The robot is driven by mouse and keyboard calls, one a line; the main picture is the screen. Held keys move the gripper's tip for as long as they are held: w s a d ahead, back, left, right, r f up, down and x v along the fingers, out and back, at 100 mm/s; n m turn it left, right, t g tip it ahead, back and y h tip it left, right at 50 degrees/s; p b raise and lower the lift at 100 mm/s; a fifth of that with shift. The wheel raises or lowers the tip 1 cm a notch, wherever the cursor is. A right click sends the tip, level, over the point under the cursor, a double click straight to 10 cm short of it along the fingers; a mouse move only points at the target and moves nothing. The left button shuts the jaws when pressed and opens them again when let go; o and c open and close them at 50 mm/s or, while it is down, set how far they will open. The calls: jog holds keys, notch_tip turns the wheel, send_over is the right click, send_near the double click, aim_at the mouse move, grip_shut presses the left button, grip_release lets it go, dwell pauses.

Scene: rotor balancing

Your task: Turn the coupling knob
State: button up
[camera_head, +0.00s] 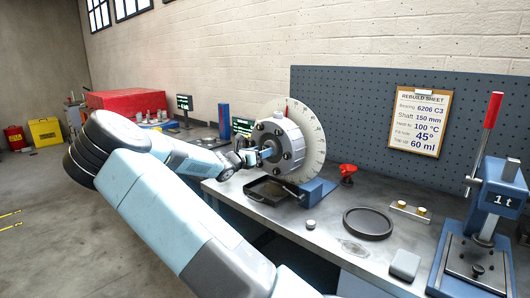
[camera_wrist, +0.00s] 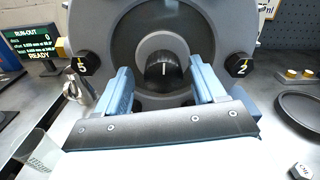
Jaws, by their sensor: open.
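The coupling knob (camera_wrist: 162,70) is a dark knob with a white line pointing up, at the centre of the grey rotor face (camera_wrist: 125,30) in the wrist view. In the head view the rotor (camera_head: 283,141) stands on the bench before a pale graduated disc (camera_head: 312,133). My gripper (camera_wrist: 163,88) is open, with one blue finger to the left and one to the right of the knob, apart from it. In the head view my gripper (camera_head: 258,155) is close in front of the rotor; the knob is mostly hidden there.
Black bolts marked 5 (camera_wrist: 82,67) and 2 (camera_wrist: 240,66) flank the rotor. A run-out display (camera_wrist: 28,52) reads READY. A dark tray (camera_head: 270,191) lies below the rotor. A black ring (camera_head: 368,223), a red-topped item (camera_head: 347,172) and a press (camera_head: 484,230) stand to the right.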

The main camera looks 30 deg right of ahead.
jog(key=shift+w+d, duration=0.25)
jog(key=shift+d, duration=0.4)
jog(key=shift+c, duration=0.2)
jog(key=shift+a+r, duration=0.1)
jog(key=c, duration=1)
jog(key=shift+w+n, duration=0.1)
jog(key=shift+n, duration=0.2)
jog(key=o, duration=0.7)
jog(key=shift+w, duration=0.1)
jog(key=o, duration=0.3)
jog(key=shift+o, duration=0.2)
